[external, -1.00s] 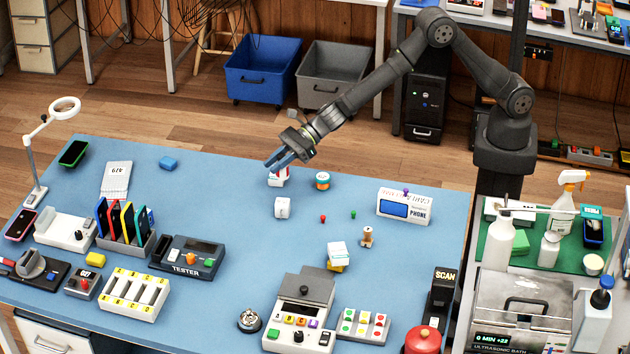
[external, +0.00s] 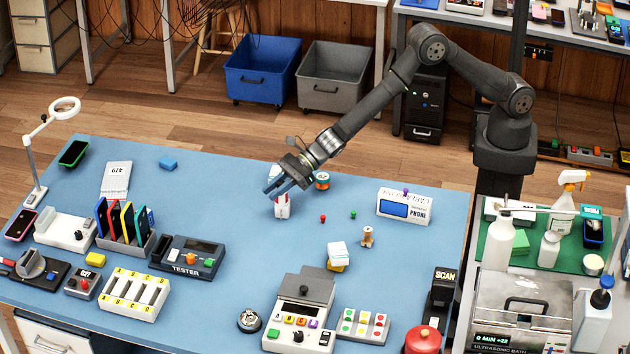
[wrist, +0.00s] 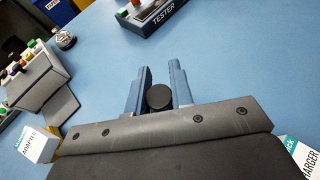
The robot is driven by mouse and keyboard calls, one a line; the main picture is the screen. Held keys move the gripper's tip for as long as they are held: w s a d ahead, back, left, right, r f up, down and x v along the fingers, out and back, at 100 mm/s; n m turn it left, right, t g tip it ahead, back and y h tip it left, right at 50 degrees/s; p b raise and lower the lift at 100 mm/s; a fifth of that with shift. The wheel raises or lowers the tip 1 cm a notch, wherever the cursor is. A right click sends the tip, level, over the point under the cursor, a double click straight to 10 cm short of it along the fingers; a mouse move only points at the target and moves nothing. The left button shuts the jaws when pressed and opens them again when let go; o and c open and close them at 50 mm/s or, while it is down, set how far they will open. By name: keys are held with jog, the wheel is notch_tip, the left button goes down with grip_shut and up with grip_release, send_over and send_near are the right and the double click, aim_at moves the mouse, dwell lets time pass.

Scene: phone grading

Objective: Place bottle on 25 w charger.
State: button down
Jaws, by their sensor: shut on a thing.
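The bottle looks upright. It covers the spot where a small white box stood; I cannot tell whether it touches that box. A white box lettered "CHARGER" (wrist: 305,157) shows at the lower right of the wrist view; its wattage is not readable. A box lettered "ADAPTER" (wrist: 38,145) is at the lower left.
A teal-and-orange jar (external: 322,180) stands close to my gripper's right. Another pale box (external: 282,170) is partly hidden behind my gripper. A red peg (external: 323,218) and a green peg (external: 353,215) are to the right. The tester (external: 187,257) is front left. Table left of the bottle is clear.

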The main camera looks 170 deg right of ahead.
jog(key=c, duration=1.3)
grip_release()
jog(key=shift+r, duration=0.2)
jog(key=shift+s+a+r, duration=0.15)
jog(key=shift+s+a, duration=0.1)
jog(key=shift+s, duration=0.05)
jog(key=v, duration=1.1)
jog(key=x, duration=1.2)
jog(key=shift+r, duration=0.75)
